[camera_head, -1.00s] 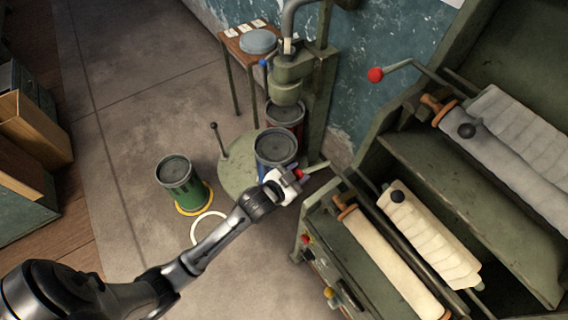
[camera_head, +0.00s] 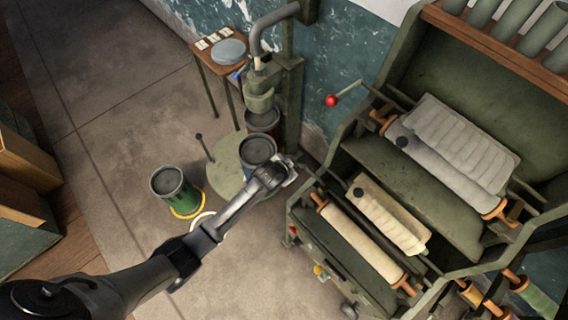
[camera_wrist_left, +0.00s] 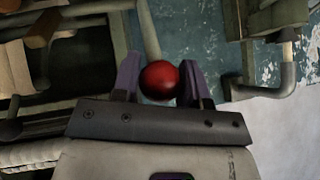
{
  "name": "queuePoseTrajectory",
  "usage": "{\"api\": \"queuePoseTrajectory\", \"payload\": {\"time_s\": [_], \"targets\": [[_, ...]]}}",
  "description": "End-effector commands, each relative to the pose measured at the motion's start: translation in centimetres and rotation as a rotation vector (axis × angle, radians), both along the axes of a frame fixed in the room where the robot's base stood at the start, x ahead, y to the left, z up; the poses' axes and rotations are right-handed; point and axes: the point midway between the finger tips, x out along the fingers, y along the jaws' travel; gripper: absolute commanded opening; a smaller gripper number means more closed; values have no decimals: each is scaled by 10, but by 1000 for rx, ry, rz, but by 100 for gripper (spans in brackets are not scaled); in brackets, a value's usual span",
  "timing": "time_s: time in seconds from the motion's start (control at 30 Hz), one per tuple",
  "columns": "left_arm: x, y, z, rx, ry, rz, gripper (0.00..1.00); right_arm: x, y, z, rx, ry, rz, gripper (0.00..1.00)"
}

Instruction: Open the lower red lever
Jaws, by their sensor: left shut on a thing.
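The lower red lever's round red knob (camera_wrist_left: 159,80) sits between the two purple-grey fingers of my left gripper (camera_wrist_left: 158,72) in the left wrist view. The lever's rod (camera_wrist_left: 149,32) runs up from it. My left gripper is shut on this knob. In the head view, my left gripper (camera_head: 288,177) is at the left side of the green roller machine (camera_head: 345,160), and it hides the lower knob. The upper red lever (camera_head: 331,100) sticks out to the left higher on the machine, free of the gripper. My right gripper is not in view.
A dark-topped can (camera_head: 257,150) stands just beyond my left gripper, by the green press (camera_head: 262,95). A green can (camera_head: 172,190) in a yellow ring stands to the left. A small table (camera_head: 207,62) is at the back.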

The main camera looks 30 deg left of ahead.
Motion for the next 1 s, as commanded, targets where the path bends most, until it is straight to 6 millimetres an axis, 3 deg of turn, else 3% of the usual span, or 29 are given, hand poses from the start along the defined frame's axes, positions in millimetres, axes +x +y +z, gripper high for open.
{"api": "queuePoseTrajectory", "payload": {"time_s": [0.03, 0.3, 0.93, 0.97, 1.0], "targets": [[7, -4, 9, -4, -12, -4, 0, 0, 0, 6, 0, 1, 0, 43], [22, -13, 15, -6, -18, -10, 0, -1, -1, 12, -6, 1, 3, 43], [27, -16, 17, -7, -19, -12, 0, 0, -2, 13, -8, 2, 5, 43], [27, -16, 17, -7, -19, -12, 41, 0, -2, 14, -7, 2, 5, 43], [27, -16, 17, -7, -18, -13, 45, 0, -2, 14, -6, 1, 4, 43]]}}
